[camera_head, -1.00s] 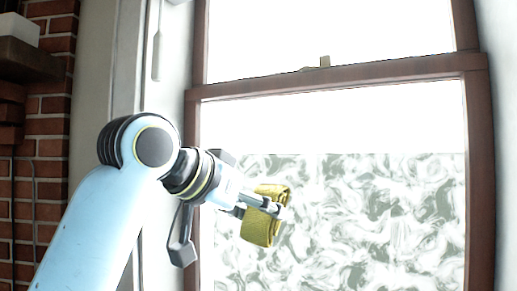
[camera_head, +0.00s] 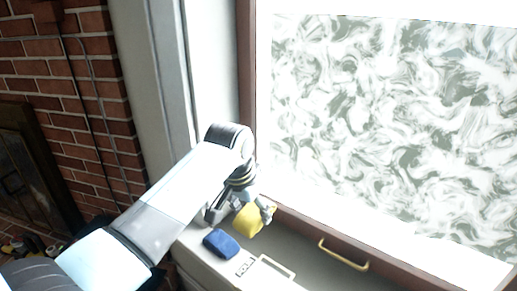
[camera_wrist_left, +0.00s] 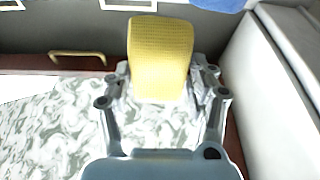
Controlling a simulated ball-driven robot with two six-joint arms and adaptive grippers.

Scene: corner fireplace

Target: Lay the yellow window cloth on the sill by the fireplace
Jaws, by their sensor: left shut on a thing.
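The yellow cloth (camera_head: 250,221) is a folded bundle held at the window side of the grey sill (camera_head: 312,257). My left gripper (camera_head: 264,208) is shut on it, with the arm reaching in from the left. In the left wrist view the cloth (camera_wrist_left: 160,52) sticks out between the two fingers of the gripper (camera_wrist_left: 161,95), with the sill (camera_wrist_left: 30,32) behind it. The cloth is low over the sill; I cannot tell whether it touches. My right gripper is not in view.
A dark blue folded cloth (camera_head: 221,243) lies on the sill just left of the yellow one. A small lettered label (camera_head: 245,267) and a pale rectangular outline (camera_head: 277,267) lie beside it. A brass handle (camera_head: 343,257) is on the window frame. A brick wall (camera_head: 85,95) stands left.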

